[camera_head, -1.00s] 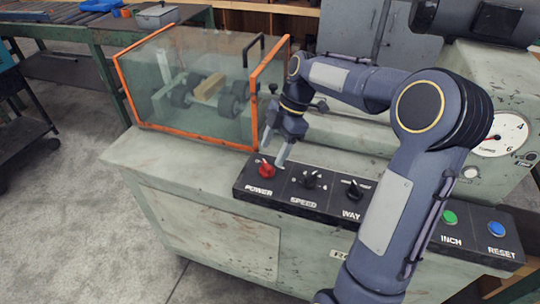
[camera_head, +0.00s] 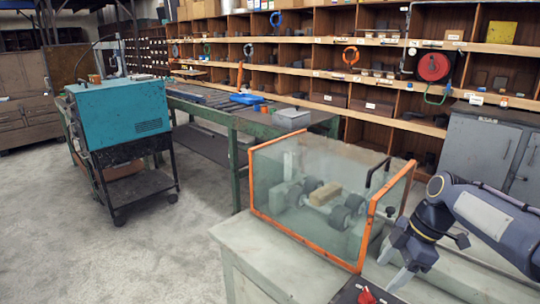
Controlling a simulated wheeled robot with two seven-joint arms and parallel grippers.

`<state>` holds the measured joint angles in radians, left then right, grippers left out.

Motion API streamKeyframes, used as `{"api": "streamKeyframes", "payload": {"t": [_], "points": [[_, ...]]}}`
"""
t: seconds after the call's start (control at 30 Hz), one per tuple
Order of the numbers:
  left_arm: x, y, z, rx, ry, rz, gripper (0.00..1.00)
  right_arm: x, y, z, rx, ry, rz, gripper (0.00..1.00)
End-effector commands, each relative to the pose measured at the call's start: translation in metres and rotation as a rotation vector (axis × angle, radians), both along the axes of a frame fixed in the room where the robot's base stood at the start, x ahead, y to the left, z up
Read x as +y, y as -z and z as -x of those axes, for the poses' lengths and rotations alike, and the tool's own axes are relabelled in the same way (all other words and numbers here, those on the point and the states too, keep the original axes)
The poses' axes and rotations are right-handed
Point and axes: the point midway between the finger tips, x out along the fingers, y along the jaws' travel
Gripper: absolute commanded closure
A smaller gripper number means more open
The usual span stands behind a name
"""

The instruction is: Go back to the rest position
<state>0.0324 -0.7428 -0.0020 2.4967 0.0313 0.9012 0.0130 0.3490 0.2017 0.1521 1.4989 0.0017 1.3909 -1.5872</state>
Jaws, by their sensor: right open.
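My right gripper (camera_head: 398,264) is in the lower right of the head view, its fingers pointing down and left. It is open and holds nothing. It is above the pale machine top, close to the red power knob (camera_head: 367,296), which shows at the bottom edge. I cannot tell whether a fingertip touches the knob. The rest of the control panel is cut off below the picture. My left gripper is not in view.
A clear guard box with an orange frame (camera_head: 305,244) stands on the machine just left of my right gripper. A green roller table (camera_head: 240,160), a teal cabinet on a black cart (camera_head: 122,112) and wooden shelves (camera_head: 310,50) stand behind. Grey floor (camera_head: 150,240) is free at left.

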Motion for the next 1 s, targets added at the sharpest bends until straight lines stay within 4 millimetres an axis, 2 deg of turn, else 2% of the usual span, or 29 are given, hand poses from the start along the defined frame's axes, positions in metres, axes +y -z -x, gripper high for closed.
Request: {"api": "streamKeyframes", "payload": {"t": [0.03, 0.2, 0.3, 0.4, 0.5, 0.67, 1.0], "points": [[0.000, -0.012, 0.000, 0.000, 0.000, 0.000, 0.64, 0.009, -0.021, 0.016, 0.000, 0.086, 0.009, 0.40], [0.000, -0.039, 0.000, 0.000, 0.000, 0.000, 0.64, 0.042, -0.056, 0.087, 0.028, 0.549, -0.021, 0.40], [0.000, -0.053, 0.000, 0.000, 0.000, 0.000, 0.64, 0.060, -0.060, 0.128, 0.049, 0.837, -0.094, 0.40], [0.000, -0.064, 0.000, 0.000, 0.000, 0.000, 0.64, 0.075, -0.056, 0.162, 0.081, 1.082, -0.189, 0.40], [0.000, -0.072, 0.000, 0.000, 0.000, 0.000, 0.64, 0.088, -0.047, 0.186, 0.117, 1.261, -0.281, 0.40], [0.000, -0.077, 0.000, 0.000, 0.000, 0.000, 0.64, 0.098, -0.035, 0.203, 0.164, 1.409, -0.369, 0.40], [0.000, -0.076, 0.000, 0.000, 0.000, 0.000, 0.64, 0.100, -0.032, 0.205, 0.174, 1.436, -0.382, 0.40]]}}
